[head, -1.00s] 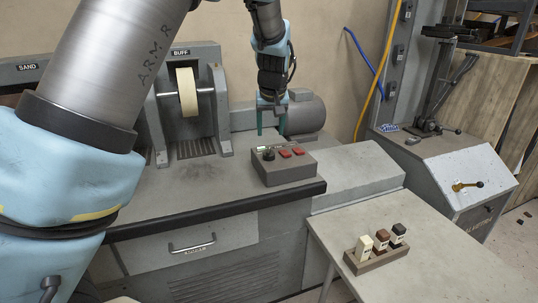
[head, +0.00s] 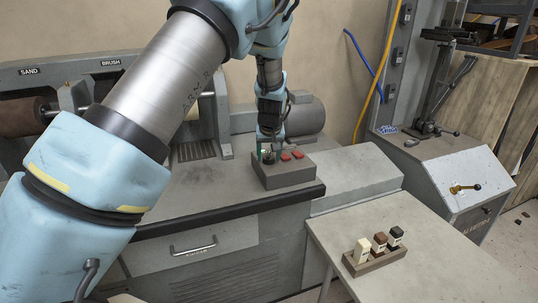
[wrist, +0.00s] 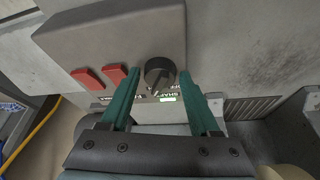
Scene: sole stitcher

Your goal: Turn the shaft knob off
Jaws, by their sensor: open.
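The shaft knob (wrist: 160,73) is a round black knob on the grey control box (head: 285,175). In the wrist view it lies between and just beyond the tips of my gripper's two green fingers. My gripper (wrist: 160,80) is open, with a finger on each side of the knob; I cannot tell whether either touches it. In the head view my gripper (head: 269,156) is down at the left part of the box and mostly hides the knob.
Two red switches (wrist: 101,77) sit beside the knob on the same box. The sanding and buffing machine (head: 60,105) stands behind my arm. A side table (head: 440,268) at the lower right holds a rack of small blocks (head: 378,262).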

